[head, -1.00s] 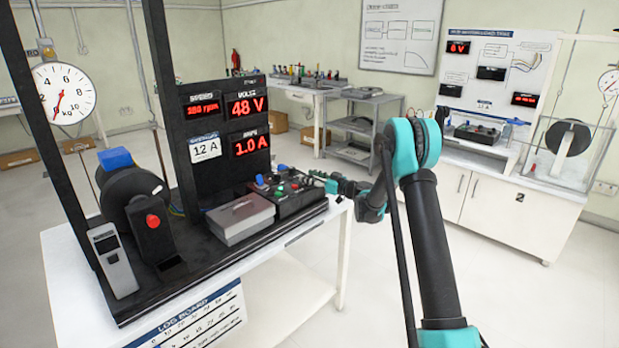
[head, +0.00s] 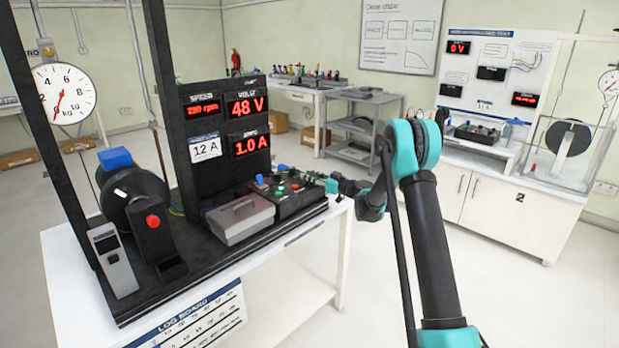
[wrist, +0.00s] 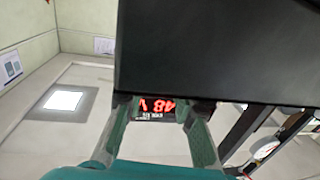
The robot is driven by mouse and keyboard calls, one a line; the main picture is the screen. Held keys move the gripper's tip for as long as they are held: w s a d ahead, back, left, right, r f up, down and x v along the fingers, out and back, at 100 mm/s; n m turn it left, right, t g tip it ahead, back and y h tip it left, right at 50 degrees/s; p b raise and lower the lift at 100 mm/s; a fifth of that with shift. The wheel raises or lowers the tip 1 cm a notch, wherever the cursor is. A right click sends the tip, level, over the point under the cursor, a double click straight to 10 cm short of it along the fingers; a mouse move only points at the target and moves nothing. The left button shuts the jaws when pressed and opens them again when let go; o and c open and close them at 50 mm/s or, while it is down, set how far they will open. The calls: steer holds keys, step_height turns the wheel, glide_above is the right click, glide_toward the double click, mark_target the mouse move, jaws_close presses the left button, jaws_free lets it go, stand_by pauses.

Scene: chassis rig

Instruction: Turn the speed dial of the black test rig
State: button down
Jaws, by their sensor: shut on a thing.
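The black test rig (head: 168,90) stands on a white table at the left. Its speed display (head: 202,109) glows red with small digits, hard to read surely. Beside it are displays of 48 V (head: 246,106) and 1.0 A (head: 250,144). The control box (head: 300,205) with coloured knobs and buttons sits at the rig's right end. My gripper (head: 322,180) is at that box's right side, shut on what seems to be the speed dial. The dial itself is hidden. In the wrist view, my green fingers (wrist: 156,104) reach the edge of a dark box face.
A grey lidded box (head: 240,217) sits left of the control box. A second bench (head: 510,205) is at the right. Floor between the benches is clear.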

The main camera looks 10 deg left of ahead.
steer(key=shift+n+g, duration=0.3)
steer(key=shift+g, duration=0.2)
steer(key=n+g+y, duration=0.1)
steer(key=n+g, duration=0.1)
steer(key=g, duration=0.1)
steer(key=n+g+y, duration=0.1)
steer(key=n+g, duration=0.1)
steer(key=g, duration=0.1)
steer(key=shift+n+g, duration=0.3)
steer(key=shift+g, duration=0.1)
steer(key=n+g, duration=0.2)
steer(key=g, duration=0.2)
steer(key=n+g+h, duration=0.1)
steer(key=n+g, duration=0.2)
steer(key=shift+g, duration=0.4)
steer(key=shift+n+g+h, duration=0.3)
steer(key=shift+n+g, duration=0.1)
steer(key=shift+g, duration=0.1)
steer(key=c, duration=1.2)
jaws_free()
steer(key=shift+r, duration=0.1)
step_height(320, 180, up, 10)
steer(key=shift+f, duration=0.1)
